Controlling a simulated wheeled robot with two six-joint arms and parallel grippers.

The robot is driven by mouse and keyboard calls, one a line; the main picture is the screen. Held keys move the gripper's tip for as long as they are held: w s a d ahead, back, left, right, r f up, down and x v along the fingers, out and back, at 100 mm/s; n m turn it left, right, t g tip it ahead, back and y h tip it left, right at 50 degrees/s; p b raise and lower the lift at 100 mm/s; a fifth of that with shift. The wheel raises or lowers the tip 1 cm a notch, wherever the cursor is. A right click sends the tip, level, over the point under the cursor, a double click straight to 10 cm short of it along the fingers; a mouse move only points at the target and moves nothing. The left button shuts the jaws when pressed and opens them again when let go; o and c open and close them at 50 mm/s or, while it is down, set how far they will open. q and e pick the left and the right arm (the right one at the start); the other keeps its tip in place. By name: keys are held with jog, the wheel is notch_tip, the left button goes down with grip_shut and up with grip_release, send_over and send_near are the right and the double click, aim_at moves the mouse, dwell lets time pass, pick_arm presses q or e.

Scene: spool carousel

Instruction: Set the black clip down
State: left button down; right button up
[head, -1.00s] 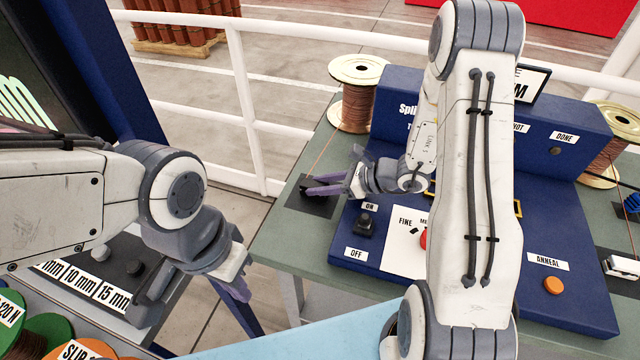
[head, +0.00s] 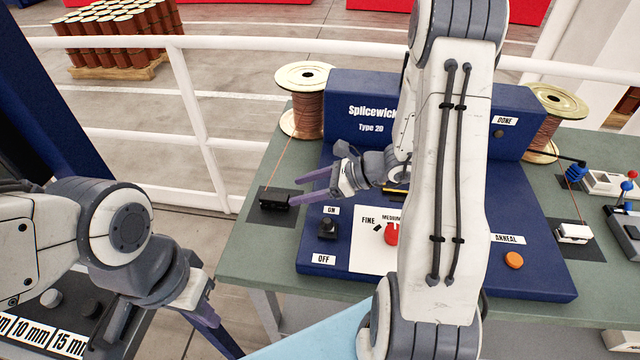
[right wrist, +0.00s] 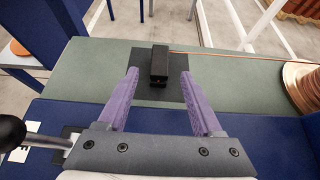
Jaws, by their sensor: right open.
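The black clip (head: 278,198) lies on a dark square pad (head: 272,216) at the left end of the green table. In the right wrist view the clip (right wrist: 159,64) stands on the pad (right wrist: 180,87), just beyond and between the fingertips. My right gripper (head: 308,188) is open, with its purple fingers pointing at the clip; it also shows in the right wrist view (right wrist: 158,78). No finger visibly grips the clip. My left gripper (head: 222,338) hangs low at the left, away from the clip; its jaw opening is not clear.
A copper wire spool (head: 303,118) stands behind the clip, its wire running to it. The blue Splicewick machine (head: 350,98) fills the middle, with a black switch (head: 327,229), red knob (head: 391,235) and orange button (head: 513,260). A white clip (head: 573,233) lies at the right.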

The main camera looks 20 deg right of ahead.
jog(key=v, duration=0.5)
jog(key=s+a+r+n+g+h, duration=0.25)
jog(key=s+a+n+g, duration=0.65)
jog(key=a+n, duration=0.55)
jog(key=s+a+r+n+t+h, duration=0.1)
jog(key=s+a+r+n+h, duration=0.1)
jog(key=s+n, duration=0.4)
jog(key=s+a+r+n+t+h, duration=0.1)
jog(key=s+n+h, duration=0.3)
jog(key=n, duration=0.7)
jog(key=shift+s+a+r+n+h, duration=0.35)
jog(key=shift+s+r, duration=0.1)
jog(key=shift+s, duration=0.55)
